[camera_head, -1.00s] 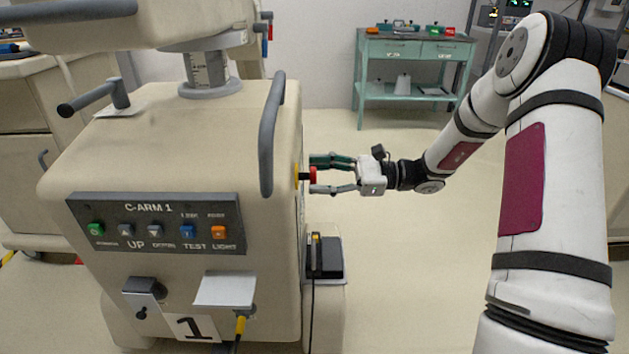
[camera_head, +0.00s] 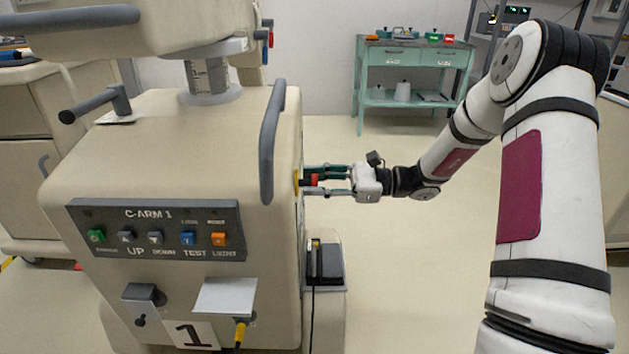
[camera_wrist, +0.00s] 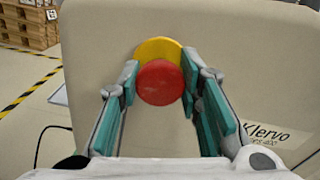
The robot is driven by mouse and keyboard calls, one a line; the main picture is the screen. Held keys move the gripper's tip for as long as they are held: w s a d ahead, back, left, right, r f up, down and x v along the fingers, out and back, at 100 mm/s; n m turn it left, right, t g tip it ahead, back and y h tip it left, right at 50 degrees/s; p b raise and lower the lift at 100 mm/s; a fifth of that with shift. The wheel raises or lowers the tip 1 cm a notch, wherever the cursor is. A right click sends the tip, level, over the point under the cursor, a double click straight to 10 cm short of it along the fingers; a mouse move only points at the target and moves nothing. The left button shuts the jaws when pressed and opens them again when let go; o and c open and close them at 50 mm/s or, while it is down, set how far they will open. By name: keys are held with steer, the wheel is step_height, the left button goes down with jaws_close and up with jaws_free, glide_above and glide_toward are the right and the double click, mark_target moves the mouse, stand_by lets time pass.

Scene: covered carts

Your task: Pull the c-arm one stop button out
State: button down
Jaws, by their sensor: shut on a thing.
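The C-arm 1 cart (camera_head: 190,140) is a beige cabinet with a grey control panel marked C-ARM 1. Its stop button is on the right side wall: a red round head (camera_wrist: 160,83) in front of a yellow disc (camera_wrist: 158,48). The disc also shows edge-on in the head view (camera_head: 298,182). My gripper (camera_head: 316,181) reaches in from the right, level with the button. In the wrist view, its two teal-padded fingers (camera_wrist: 158,84) stand on either side of the red head, closed on it. The button's stem is hidden behind the head.
A grey handle (camera_head: 270,140) rises at the cart's right front edge, near my gripper. A black box (camera_head: 327,262) sits low on the cart's right side. A teal table (camera_head: 412,70) stands at the back. The floor right of the cart is clear.

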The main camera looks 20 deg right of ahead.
steer(key=shift+s+d+p, duration=0.25)
steer(key=shift+d+p, duration=0.25)
steer(key=shift+d, duration=0.2)
steer(key=c, duration=1.1)
jaws_free()
steer(key=shift+d, duration=0.1)
steer(key=v, duration=1.2)
steer(key=shift+r, duration=0.1)
